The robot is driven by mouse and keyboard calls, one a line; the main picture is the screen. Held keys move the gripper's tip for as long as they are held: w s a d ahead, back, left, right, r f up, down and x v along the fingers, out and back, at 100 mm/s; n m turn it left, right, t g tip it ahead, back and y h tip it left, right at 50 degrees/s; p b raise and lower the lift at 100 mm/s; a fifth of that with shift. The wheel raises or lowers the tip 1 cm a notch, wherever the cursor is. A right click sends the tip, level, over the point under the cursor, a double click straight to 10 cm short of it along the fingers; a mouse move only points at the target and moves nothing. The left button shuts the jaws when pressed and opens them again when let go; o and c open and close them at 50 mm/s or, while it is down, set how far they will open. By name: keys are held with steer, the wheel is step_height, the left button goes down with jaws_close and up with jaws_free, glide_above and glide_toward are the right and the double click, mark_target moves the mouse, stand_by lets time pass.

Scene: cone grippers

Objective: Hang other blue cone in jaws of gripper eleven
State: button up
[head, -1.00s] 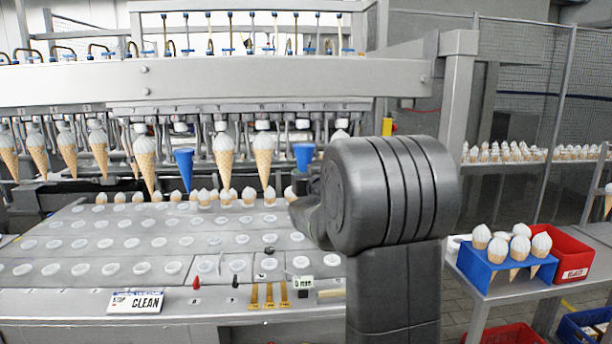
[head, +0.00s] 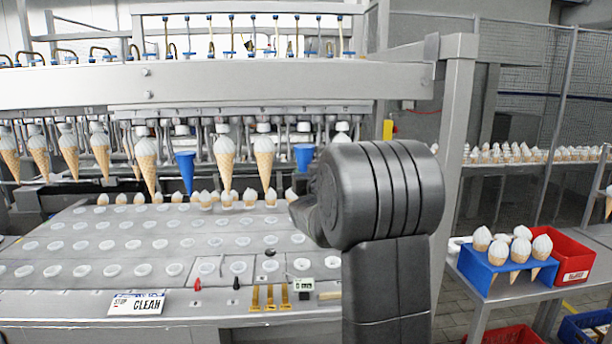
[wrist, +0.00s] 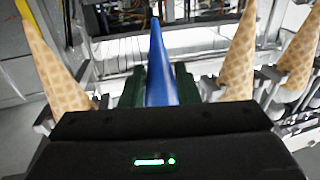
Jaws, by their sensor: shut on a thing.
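One blue cone (head: 185,172) hangs point down in the machine's row, left of centre in the head view. The other blue cone (head: 304,157) shows its wide end in the row to the right, just below a machine gripper (head: 304,128); my arm hides its lower part. In the wrist view this blue cone (wrist: 157,65) stands between the dark jaws of my gripper (wrist: 160,85), which are shut on it. Waffle cones (wrist: 237,60) flank it. I cannot tell whether its wide end sits inside the machine's jaws.
Several waffle cones (head: 226,160) hang close by on both sides. Below lies a grey plate (head: 120,250) with rows of holes. At the right, a blue stand (head: 492,265) of cones and a red bin (head: 571,262) sit on a side table.

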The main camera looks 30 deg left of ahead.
steer(key=shift+p+x, duration=0.35)
steer(key=shift+x, duration=0.7)
steer(key=shift+w+d+f+b, duration=0.1)
steer(key=shift+d+f+b, duration=0.05)
steer(key=shift+f+b, duration=0.55)
stand_by(1.1)
steer(key=shift+r, duration=0.1)
steer(key=o, duration=1.2)
steer(key=shift+o, duration=0.2)
steer(key=s+a+b+v, duration=0.1)
steer(key=b+v, duration=0.3)
steer(key=v, duration=0.5)
steer(key=shift+a+b, duration=0.2)
steer(key=shift+b, duration=0.1)
stand_by(0.4)
